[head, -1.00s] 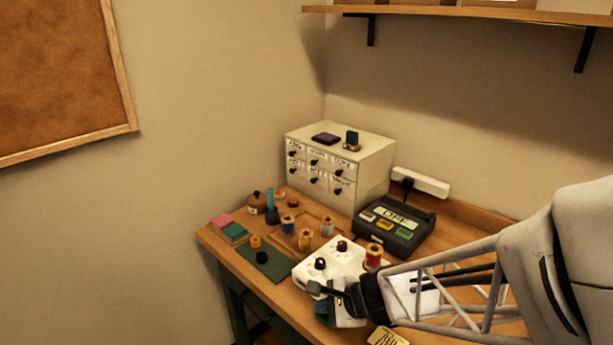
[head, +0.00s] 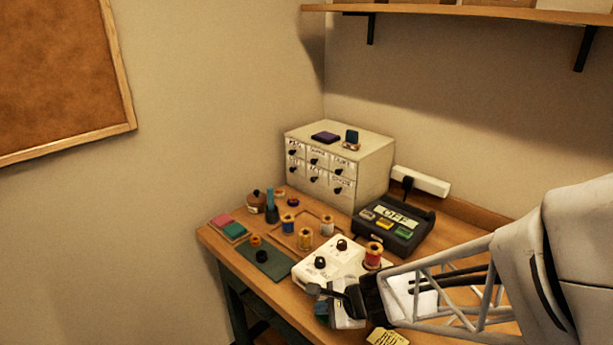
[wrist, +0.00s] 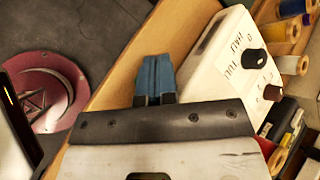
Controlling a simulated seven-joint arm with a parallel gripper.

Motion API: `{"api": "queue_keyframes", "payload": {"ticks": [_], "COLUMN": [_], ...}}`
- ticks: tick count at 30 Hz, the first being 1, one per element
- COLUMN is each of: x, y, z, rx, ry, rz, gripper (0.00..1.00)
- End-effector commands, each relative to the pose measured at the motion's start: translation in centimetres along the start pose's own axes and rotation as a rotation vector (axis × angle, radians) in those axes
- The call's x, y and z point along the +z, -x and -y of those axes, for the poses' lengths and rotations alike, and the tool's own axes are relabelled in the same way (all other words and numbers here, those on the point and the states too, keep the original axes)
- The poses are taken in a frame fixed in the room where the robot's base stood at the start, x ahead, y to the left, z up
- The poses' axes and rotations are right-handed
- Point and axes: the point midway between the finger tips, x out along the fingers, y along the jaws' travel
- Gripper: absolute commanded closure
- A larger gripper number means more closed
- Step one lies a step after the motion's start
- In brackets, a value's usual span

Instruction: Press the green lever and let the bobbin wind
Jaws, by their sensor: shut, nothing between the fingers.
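The black control box (head: 390,238) sits at the back right of the table, its display reading OFF. It has a pale, a yellow and a green lever (head: 407,232) in a row. The white winder (head: 318,270) with dark knobs stands in front of it, and a red spool (head: 373,255) is at its right end. My gripper (head: 321,309) is at the winder's near side, apart from the green lever. In the wrist view its blue fingers (wrist: 155,78) are together and empty, beside the white winder (wrist: 222,55). I cannot tell a bobbin from the spools.
Several thread spools (head: 305,238) stand left of the winder. A green mat (head: 265,265) lies at the table's left front. A drawer cabinet (head: 340,165) stands behind. A yellow note (head: 388,337) lies near the front edge. A pink round object (wrist: 55,90) is beyond the table edge.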

Motion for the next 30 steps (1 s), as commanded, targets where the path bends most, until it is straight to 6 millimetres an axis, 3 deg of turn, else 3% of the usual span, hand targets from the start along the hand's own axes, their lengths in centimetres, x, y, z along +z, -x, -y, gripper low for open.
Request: {"api": "queue_keyframes", "payload": {"ticks": [30], "x": [-0.43], "y": [-0.59], "z": [-0.42], "rx": [0.000], "ry": [0.000], "rz": [0.000], "gripper": [1.00]}}
